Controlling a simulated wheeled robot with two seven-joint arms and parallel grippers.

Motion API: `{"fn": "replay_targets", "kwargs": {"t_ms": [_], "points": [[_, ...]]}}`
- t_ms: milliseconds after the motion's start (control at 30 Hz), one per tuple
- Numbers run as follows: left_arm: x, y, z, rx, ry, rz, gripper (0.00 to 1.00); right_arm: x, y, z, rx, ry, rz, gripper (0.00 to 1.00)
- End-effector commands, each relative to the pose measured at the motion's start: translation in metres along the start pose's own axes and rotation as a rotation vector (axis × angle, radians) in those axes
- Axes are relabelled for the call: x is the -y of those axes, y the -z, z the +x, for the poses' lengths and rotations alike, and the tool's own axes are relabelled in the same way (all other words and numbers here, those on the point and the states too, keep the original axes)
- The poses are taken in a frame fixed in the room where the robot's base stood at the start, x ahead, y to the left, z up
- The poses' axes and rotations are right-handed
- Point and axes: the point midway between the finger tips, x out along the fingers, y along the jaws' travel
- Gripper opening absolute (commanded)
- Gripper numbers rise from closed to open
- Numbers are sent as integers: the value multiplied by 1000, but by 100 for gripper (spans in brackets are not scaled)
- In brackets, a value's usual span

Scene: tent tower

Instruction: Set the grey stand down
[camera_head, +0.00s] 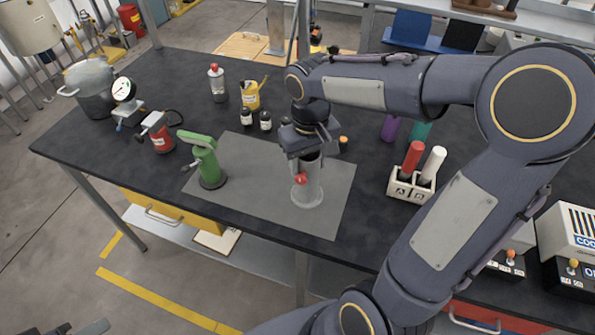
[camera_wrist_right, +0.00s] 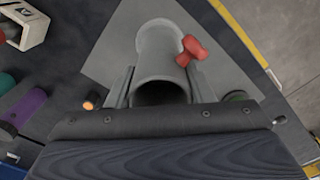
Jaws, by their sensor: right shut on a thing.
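The grey stand (camera_head: 307,188) is an upright tube with a round foot and a red knob on its side. It is over the grey mat (camera_head: 240,152) on the dark table. My right gripper (camera_head: 305,153) points down and is shut on its upper part. In the right wrist view the stand (camera_wrist_right: 158,62) sits between the two fingers (camera_wrist_right: 160,88), open end toward the camera. The foot looks on or very near the mat; I cannot tell if it touches. Dark and grey parts at the bottom left of the head view may be my left gripper (camera_head: 80,328); its opening is unclear.
A green stand (camera_head: 207,165) is on the mat's left part. Small dark bottles (camera_head: 256,120) stand behind the mat. A white holder (camera_head: 410,188) with a red and a white tube stands to the right. The mat between the two stands is bare.

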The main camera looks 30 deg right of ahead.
Motion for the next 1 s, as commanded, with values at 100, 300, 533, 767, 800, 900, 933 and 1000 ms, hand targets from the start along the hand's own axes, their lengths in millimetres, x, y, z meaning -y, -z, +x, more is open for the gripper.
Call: {"fn": "replay_targets", "kwargs": {"t_ms": [100,300,533,767,800,900,933,1000], "points": [[-1,2,-3,0,0,0,36,8,12,17,2,0,-2,3],[-2,2,-5,0,0,0,36,13,23,30,0,-1,-1,3],[-3,3,-6,0,0,0,36,14,25,61,1,-1,0,3],[-3,3,-6,0,0,0,36,14,25,64,-3,0,1,3],[-3,3,-6,0,0,0,36,14,25,64,-3,0,1,3],[-2,2,-4,0,0,0,36,14,25,66,-3,-1,0,3],[-1,1,-3,0,0,0,36,14,25,68,-3,-1,0,3],[-1,1,-3,0,0,0,36,14,25,68,-2,-1,0,51]]}}
